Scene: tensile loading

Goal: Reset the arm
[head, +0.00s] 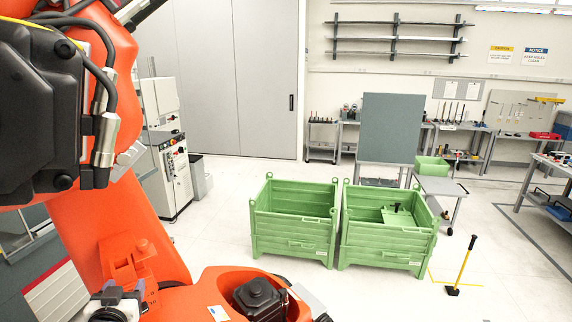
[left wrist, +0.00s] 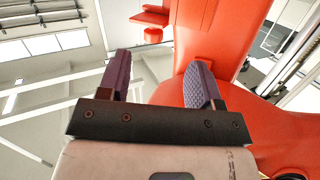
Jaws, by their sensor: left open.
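My left gripper (left wrist: 160,70) shows in the left wrist view. Its two dark, textured fingers stand well apart with nothing between them. Beyond the fingers are large orange arm surfaces, with ceiling and wall structure in the upper left. In the head view an orange arm with black housings and cables fills the left side, and I cannot make out the left gripper's fingers there. My right gripper is in neither view.
Two green crates, a left one (head: 290,243) and a right one (head: 385,248), stand on the floor ahead. A yellow-handled tool (head: 463,264) stands right of them. A grey cabinet machine (head: 175,178) is at left. Workbenches line the back; open floor lies at the lower right.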

